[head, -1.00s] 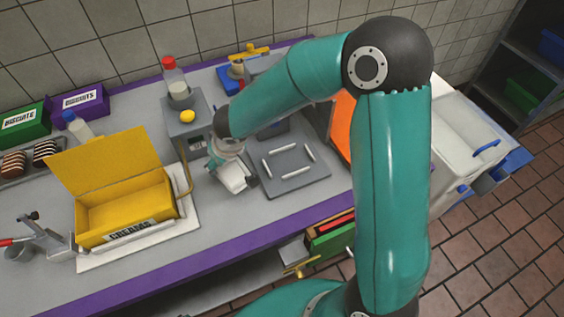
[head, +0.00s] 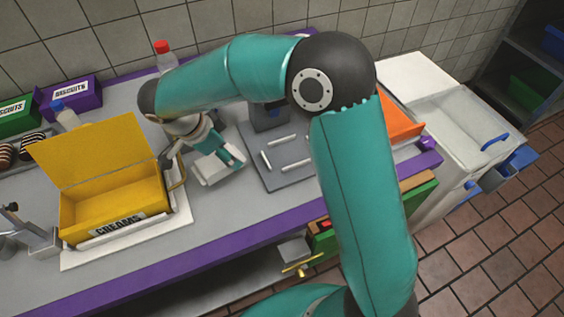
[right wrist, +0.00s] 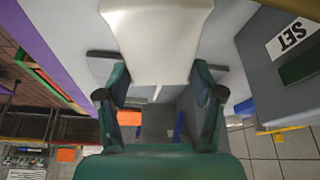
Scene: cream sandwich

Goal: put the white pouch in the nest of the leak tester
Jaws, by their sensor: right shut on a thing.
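The white pouch (head: 213,168) is in my right gripper (head: 225,158), above the worktop between the yellow box and a flat grey plate. In the right wrist view, the pouch (right wrist: 155,40) fills the top middle, at the fingertips of the green gripper (right wrist: 158,80). A grey plate (head: 266,181) with short white bars set around a rectangle lies to the right of the pouch; it looks like the nest, and no pouch lies on it. My right arm covers part of the area behind it. My left gripper is out of view.
The open yellow box (head: 125,200) stands close on the left on a white board. A grey housing marked SET (right wrist: 285,65) is at the right in the wrist view. A red-capped bottle (head: 164,60) stands behind my arm. The purple front edge (head: 235,233) of the worktop is clear.

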